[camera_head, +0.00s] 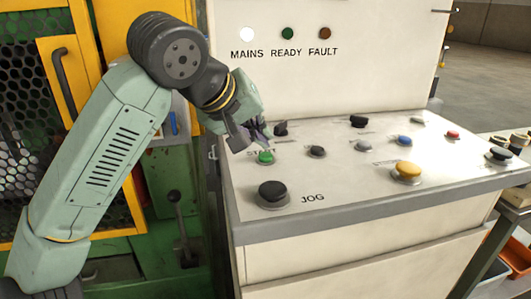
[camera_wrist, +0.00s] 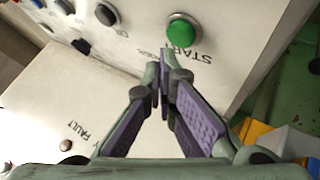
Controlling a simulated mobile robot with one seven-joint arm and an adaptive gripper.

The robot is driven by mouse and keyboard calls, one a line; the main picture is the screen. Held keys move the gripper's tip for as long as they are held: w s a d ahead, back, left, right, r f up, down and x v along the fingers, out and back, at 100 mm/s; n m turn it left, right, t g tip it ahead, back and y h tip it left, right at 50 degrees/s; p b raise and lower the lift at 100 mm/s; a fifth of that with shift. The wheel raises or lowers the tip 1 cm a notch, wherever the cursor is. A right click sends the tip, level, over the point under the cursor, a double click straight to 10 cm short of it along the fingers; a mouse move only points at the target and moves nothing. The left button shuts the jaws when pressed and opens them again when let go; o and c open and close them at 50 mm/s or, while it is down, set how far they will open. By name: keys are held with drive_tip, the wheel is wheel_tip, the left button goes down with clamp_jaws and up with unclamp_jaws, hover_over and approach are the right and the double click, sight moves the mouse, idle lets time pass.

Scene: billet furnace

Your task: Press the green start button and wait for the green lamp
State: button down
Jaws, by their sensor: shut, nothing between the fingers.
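The green start button (camera_head: 265,157) sits on the sloped top of the console at its left side, below the START label. It also shows in the wrist view (camera_wrist: 183,29), just beyond my fingertips. My gripper (camera_head: 256,137) is shut and empty, close above and behind the button. The fingertips (camera_wrist: 163,68) point toward the panel by the START label; I cannot tell whether they touch it. On the upright panel, the READY lamp (camera_head: 288,34) is dark green and looks unlit. The MAINS lamp (camera_head: 247,34) is bright white. The FAULT lamp (camera_head: 325,33) is dull brown.
A large black JOG button (camera_head: 272,191) is in front of the start button. Black, blue, red and yellow (camera_head: 407,170) controls spread to the right. A yellow-framed mesh guard (camera_head: 60,90) and a lever (camera_head: 177,215) stand left of the console (camera_head: 350,215).

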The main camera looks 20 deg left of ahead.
sight(262, 154)
drive_tip(key=shift+r, duration=0.1)
wheel_tip(262, 154, up, 5)
drive_tip(key=p, duration=0.3)
idle(0.8)
